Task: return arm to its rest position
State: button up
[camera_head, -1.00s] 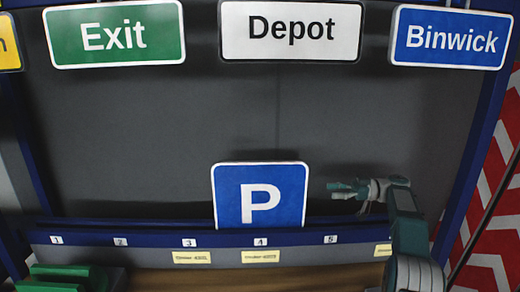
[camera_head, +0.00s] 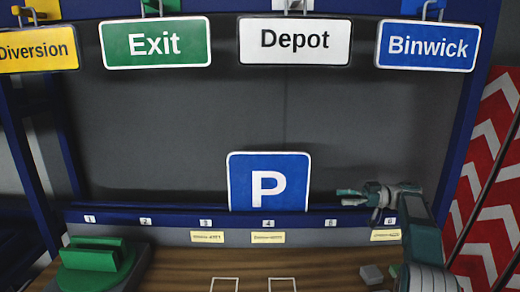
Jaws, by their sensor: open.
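My gripper (camera_head: 352,197) is at the right, in front of the dark panel and near the numbered ledge. Its jaws point left and are open, with nothing between them. My arm bends down from it to the lower right corner. A blue sign with a white P (camera_head: 268,182) stands upright in the ledge (camera_head: 180,217) above the label 4, to the left of my gripper and apart from it.
Signs reading Diversion (camera_head: 38,50), Exit (camera_head: 155,43), Depot (camera_head: 294,39) and Binwick (camera_head: 427,45) hang along the top. A green slotted holder (camera_head: 95,258) stands at the lower left. Small grey blocks (camera_head: 372,274) lie near my arm. A red-and-white chevron board (camera_head: 490,150) is at the right.

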jog(key=s+a+r+m+t+h, duration=0.1)
jog(key=s+a+r+m+h, duration=0.25)
jog(key=a+r+m, duration=0.3)
jog(key=s+a+m+h, duration=0.4)
jog(key=s+a+h, duration=0.15)
jog(key=s, duration=0.45)
jog(key=s+d+f+m+t+h, duration=0.1)
jog(key=s+f+m+h, duration=0.1)
jog(key=s, duration=0.7)
jog(key=s+d+f+m+t+h, duration=0.1)
jog(key=s+f+h, duration=0.3)
jog(key=s, duration=0.5)
jog(key=s+f+m+t+h, duration=0.2)
jog(key=s+f+m, duration=0.2)
jog(key=s, duration=0.5)
jog(key=shift+s+d+h, duration=0.4)
